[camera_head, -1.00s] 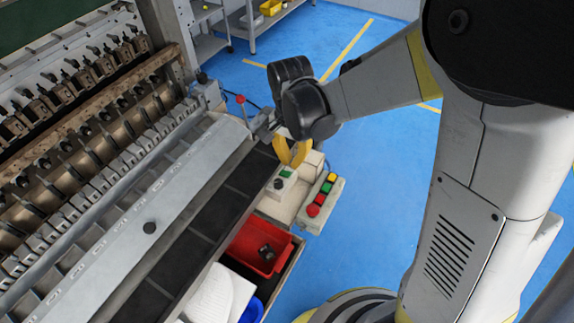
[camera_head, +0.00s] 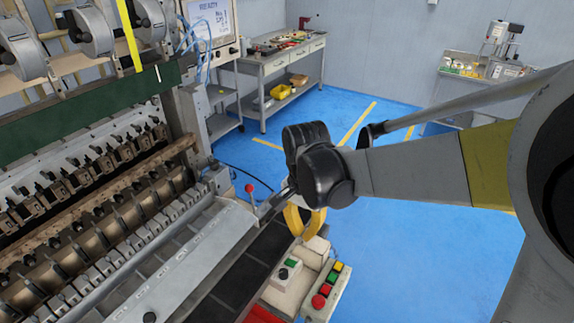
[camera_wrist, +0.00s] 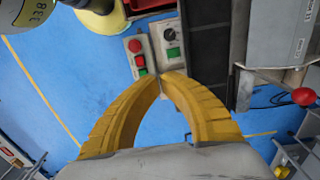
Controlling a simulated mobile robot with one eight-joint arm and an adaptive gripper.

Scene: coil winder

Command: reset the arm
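My arm reaches in from the right in the head view, over the front right corner of the coil winder (camera_head: 110,230). My gripper (camera_head: 303,236) hangs at its end with yellow fingers pointing down, above the button boxes at the machine's corner. In the wrist view, my gripper's (camera_wrist: 160,74) curved yellow fingers meet at their tips. Nothing shows between them. The grey box with a green button and black knob (camera_wrist: 171,44) lies beyond the tips.
A red-knobbed lever (camera_head: 250,190) stands close left of my gripper. A box with red, yellow and green buttons (camera_head: 327,290) is below. A workbench (camera_head: 285,62) with yellow bins stands at the back. Blue floor (camera_head: 430,255) is open to the right.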

